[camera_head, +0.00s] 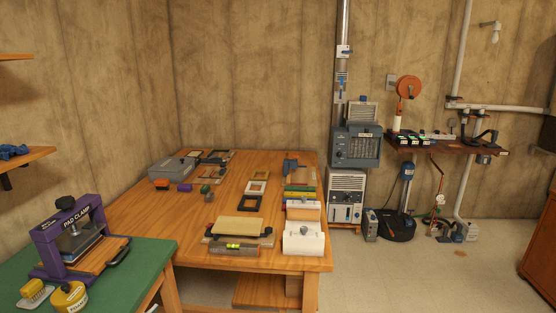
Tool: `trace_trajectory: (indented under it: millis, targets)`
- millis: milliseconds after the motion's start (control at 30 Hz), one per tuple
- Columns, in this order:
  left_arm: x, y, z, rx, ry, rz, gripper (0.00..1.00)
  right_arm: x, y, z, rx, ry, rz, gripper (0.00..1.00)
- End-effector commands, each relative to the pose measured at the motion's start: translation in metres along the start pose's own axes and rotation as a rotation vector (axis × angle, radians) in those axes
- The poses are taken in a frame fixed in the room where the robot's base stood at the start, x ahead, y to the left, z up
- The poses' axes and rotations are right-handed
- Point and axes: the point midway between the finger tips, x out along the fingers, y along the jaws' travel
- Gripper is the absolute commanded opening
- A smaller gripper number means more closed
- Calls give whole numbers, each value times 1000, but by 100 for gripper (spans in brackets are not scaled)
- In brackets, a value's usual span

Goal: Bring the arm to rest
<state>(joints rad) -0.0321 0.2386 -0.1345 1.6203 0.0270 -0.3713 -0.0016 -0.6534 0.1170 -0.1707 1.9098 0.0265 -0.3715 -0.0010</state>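Neither of my arms nor grippers shows in the head view. A wooden workbench (187,231) stands ahead against the far wall. A green-topped table (149,257) is at the lower left. On it stands a purple pad clamp (46,246) with a black knob, over a wooden board with a dark handle. A yellow-handled brush (36,290) and a round yellow tin (69,297) sit at its front edge.
The workbench holds a grey case (171,168), several frames, a sanding block and a white box (303,240). Grey machines (357,146) and a wall shelf (434,148) stand behind at right. The floor (420,275) at right is clear up to a wooden cabinet (540,255).

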Motion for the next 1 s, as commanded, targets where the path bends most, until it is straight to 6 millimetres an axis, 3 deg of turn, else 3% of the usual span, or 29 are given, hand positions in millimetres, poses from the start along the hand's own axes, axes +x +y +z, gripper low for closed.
trace_trajectory:
  millis: [33,200,400,500,667,1000]
  targets:
    - [-22,26,24,-17,-31,31,59,0,-1,0,2,0,0,40]
    - [-95,96,84,-72,-121,114,59,0,-2,-1,4,1,-1,40]
    - [-180,155,128,-139,-218,183,59,0,-2,-1,4,1,-1,40]
    - [-208,171,139,-162,-249,202,59,0,-2,0,2,0,-2,40]
    - [-229,182,145,-178,-272,215,59,0,0,1,-4,-1,-2,40]
    - [-230,182,146,-179,-274,216,59,-1,2,2,-10,-2,-2,40]
